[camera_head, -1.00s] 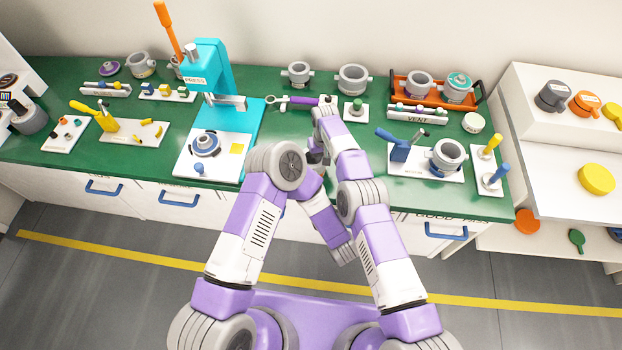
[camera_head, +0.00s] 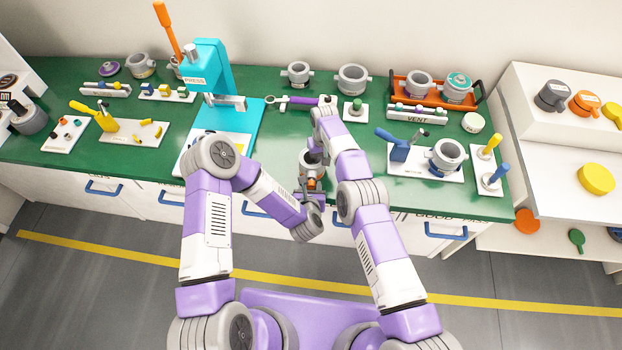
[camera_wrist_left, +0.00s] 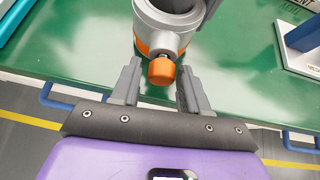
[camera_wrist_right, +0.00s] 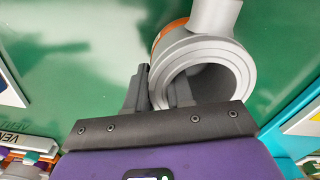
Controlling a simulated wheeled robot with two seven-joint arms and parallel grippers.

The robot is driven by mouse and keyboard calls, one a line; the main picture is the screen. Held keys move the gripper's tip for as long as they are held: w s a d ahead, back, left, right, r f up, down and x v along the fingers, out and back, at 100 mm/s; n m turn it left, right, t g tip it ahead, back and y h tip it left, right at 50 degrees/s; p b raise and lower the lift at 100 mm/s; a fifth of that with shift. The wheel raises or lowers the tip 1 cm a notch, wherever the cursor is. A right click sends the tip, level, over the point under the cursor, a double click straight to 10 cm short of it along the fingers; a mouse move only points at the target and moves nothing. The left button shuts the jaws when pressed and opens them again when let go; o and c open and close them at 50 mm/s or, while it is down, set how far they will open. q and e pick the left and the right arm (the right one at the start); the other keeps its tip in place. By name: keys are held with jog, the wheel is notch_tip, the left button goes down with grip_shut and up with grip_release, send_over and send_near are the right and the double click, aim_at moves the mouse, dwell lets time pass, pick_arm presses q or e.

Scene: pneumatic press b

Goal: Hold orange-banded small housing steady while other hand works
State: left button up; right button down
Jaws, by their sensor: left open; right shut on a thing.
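The small grey housing (camera_head: 310,158) with an orange band stands near the front edge of the green bench, between my arms in the head view. In the right wrist view the housing (camera_wrist_right: 218,52) shows its open bore; my right gripper (camera_wrist_right: 160,88) is shut on its wall, one finger inside the bore and one outside. In the left wrist view an orange cap (camera_wrist_left: 161,72) sticks out from the housing's side towards me. My left gripper (camera_wrist_left: 157,88) is open, with its fingers on either side of the cap and apart from it. The left gripper (camera_head: 312,193) is at the bench's front edge.
The turquoise press (camera_head: 210,75) stands behind to the left. A white plate with a blue clamp (camera_head: 398,147) and a grey housing (camera_head: 447,153) is to the right. A purple-handled wrench (camera_head: 300,100) lies behind. Blue drawer handles (camera_head: 257,209) line the bench front.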

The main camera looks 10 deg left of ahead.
pick_arm(q)
jog(key=n+h, duration=0.3)
jog(key=shift+a+f, duration=0.1)
jog(key=shift+a, duration=0.1)
dwell(0.4)
